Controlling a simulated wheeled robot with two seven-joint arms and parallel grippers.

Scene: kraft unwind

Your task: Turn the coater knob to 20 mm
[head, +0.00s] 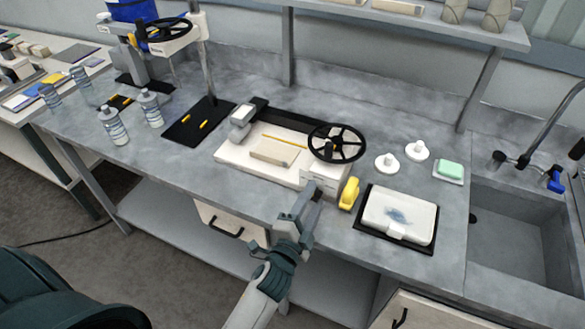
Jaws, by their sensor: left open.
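The coater (262,150) is a low white machine on the grey bench, with a pale block and a yellow strip on its bed. A black spoked handwheel (336,143) stands at its right end. A small labelled panel (318,182) is on its front right corner. My left gripper (312,192) is at that corner, at the bench's front edge, and is open. I cannot tell whether it touches the coater. The knob and its scale are not clearly visible; my gripper covers part of the corner. My right gripper is not in view.
A yellow tape dispenser (349,193) stands just right of the gripper. Bottles (113,126) and a press stand left.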

